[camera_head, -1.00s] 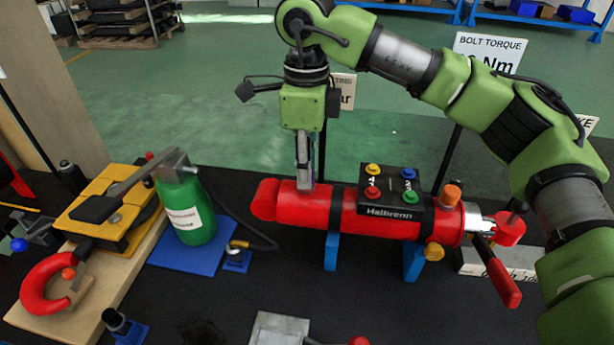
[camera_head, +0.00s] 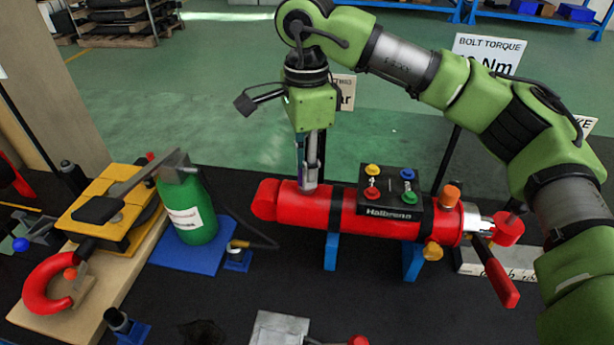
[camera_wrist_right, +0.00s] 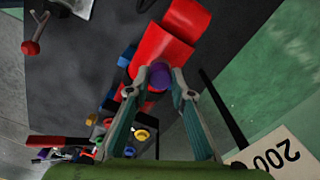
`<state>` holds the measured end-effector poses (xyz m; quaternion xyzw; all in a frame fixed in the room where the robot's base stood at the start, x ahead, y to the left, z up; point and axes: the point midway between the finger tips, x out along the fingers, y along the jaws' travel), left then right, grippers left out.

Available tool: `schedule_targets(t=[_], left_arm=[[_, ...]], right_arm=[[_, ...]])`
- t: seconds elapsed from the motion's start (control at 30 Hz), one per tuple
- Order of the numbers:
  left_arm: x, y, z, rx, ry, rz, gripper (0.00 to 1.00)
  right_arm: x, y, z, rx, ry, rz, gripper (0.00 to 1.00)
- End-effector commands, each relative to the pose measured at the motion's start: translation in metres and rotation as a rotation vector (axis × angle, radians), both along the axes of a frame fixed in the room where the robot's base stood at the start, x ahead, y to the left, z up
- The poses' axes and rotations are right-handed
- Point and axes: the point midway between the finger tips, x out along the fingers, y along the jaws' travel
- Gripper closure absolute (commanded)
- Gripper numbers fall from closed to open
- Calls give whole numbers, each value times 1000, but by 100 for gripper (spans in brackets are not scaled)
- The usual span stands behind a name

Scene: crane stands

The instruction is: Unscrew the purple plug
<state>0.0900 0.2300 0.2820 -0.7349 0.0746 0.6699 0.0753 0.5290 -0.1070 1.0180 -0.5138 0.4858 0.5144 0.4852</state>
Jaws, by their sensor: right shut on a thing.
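The purple plug (camera_wrist_right: 160,76) shows in the right wrist view, between my right gripper's fingertips, at the red cylinder. In the head view the plug is hidden by the fingers. The red cylinder (camera_head: 300,207) lies horizontally on blue supports. My right gripper (camera_head: 308,185) points straight down at the top of the cylinder, left of the black button box; it also shows in the right wrist view (camera_wrist_right: 160,74). Its fingers are shut on the plug. I cannot tell how far the plug sits in the cylinder. My left gripper is in neither view.
A black box (camera_head: 390,212) with several coloured buttons sits on the cylinder, right of my gripper. A red-handled valve (camera_head: 505,230) is at its right end. A green bottle (camera_head: 186,208) stands on a blue base to the left.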

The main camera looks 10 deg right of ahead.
Motion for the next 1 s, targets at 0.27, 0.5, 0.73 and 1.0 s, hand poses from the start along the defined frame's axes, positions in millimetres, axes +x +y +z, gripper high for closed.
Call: schedule_targets(t=[0.27,0.5,0.73,1.0], left_arm=[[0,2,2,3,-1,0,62],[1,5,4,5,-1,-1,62],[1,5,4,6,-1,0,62],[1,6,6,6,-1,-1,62]], right_arm=[[1,0,2,1,-4,148,100],[1,0,3,2,-5,414,100],[1,0,3,2,-6,448,100],[1,0,3,2,-6,558,100]])
